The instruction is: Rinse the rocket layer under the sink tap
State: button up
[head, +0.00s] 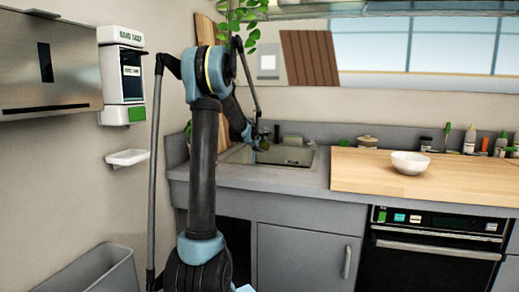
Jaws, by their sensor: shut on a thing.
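My arm reaches away from me to the sink (298,161), set in the grey counter at the back. My gripper (264,144) is small in the view, over the left part of the sink. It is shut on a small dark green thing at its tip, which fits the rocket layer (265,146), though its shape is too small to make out. A thin dark upright piece (277,133) just right of my gripper may be the tap. I cannot tell whether water runs or touches the green thing. My arm hides part of the sink's left side.
A wooden worktop (440,180) with a white bowl (410,162) lies right of the sink. Several bottles and a lidded pot (367,141) stand along the back. An oven (430,250) is below. A soap dispenser (122,75) and a small white shelf (127,158) are on the left wall.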

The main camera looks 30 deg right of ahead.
jog(key=shift+w+a, duration=0.1)
dwell(0.4)
jog(key=shift+s+d, duration=0.3)
jog(key=shift+d, duration=0.25)
jog(key=shift+s, duration=0.1)
jog(key=s+a, duration=0.4)
jog(key=s, duration=0.2)
jog(key=shift+s, duration=0.4)
dwell(0.5)
dwell(1.2)
jog(key=s+a+r, duration=0.2)
jog(key=s+r, duration=0.2)
jog(key=shift+s+a, duration=0.15)
jog(key=shift+s, duration=0.05)
dwell(0.4)
